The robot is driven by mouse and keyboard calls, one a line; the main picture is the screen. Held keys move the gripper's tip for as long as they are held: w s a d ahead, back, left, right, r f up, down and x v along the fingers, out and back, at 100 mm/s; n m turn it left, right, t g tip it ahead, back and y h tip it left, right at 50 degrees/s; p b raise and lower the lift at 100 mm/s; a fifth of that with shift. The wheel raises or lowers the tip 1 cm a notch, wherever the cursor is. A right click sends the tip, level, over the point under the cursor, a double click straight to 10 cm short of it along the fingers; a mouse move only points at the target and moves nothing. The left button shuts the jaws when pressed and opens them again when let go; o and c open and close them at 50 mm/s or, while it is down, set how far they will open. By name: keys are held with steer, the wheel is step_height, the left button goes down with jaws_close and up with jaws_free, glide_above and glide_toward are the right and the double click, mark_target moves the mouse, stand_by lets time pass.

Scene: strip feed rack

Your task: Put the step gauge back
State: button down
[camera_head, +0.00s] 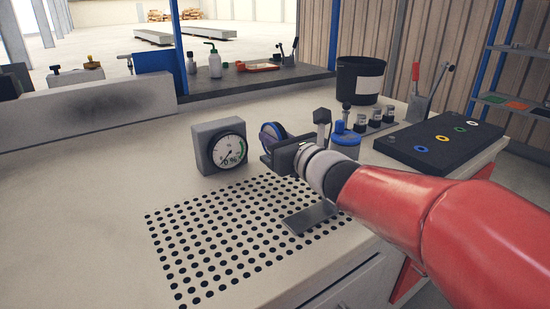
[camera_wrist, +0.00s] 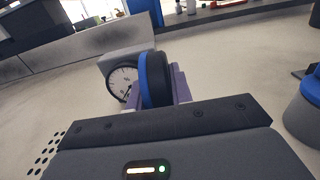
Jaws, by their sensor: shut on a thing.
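My gripper (camera_wrist: 160,88) is shut on a round blue-and-black piece (camera_wrist: 155,79), held on edge between the fingers. I cannot tell for certain that this is the step gauge. The piece also shows in the head view (camera_head: 271,138), above the bench and just right of the dial gauge (camera_head: 221,147). In the wrist view, the dial's right side is partly hidden behind the held piece and a finger. A dark block (camera_head: 438,141) with several coloured rings on its top lies at the bench's right.
A perforated area (camera_head: 225,235) is in front, with a flat grey plate (camera_head: 309,218) at its right. A blue-lidded jar (camera_head: 345,141), several small jars (camera_head: 375,118) and a black bucket (camera_head: 360,80) stand right of my gripper. The left bench is clear.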

steer(key=shift+f+b, duration=0.3)
steer(key=shift+f, duration=1.6)
steer(key=c, duration=1.3)
jaws_free()
steer(key=shift+f, duration=0.1)
steer(key=shift+o, duration=0.2)
steer(key=v, duration=1.1)
steer(key=shift+s+d, duration=0.1)
steer(key=shift+d, duration=0.05)
steer(key=shift+s+d, duration=0.15)
steer(key=shift+s, duration=0.15)
